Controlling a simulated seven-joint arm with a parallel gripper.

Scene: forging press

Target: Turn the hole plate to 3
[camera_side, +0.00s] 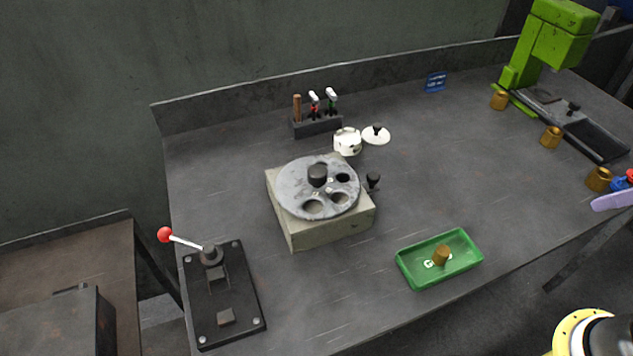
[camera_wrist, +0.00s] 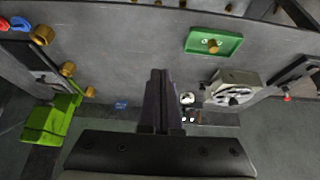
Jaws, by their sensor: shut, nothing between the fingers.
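The hole plate (camera_side: 290,184) is a round grey disc with a black knob (camera_side: 317,174) at its middle and several holes of different sizes. It lies on a pale square block (camera_side: 325,232) near the middle of the bench. Numbers on it are too small to read. It also shows in the wrist view (camera_wrist: 235,96), right of my fingers and apart from them. A small black knob (camera_side: 373,180) sticks out at the block's right side. My gripper (camera_wrist: 159,73) is shut and empty, above the bench. Its fingers do not show in the side view.
A green tray (camera_side: 410,272) with a brass piece stands in front of the block. A lever box (camera_side: 245,290) with a red-tipped handle is at left. A tool rack (camera_side: 317,126), white pot (camera_side: 347,142) and lid (camera_side: 376,137) stand behind. A green press (camera_side: 545,45) and brass cylinders are at right.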

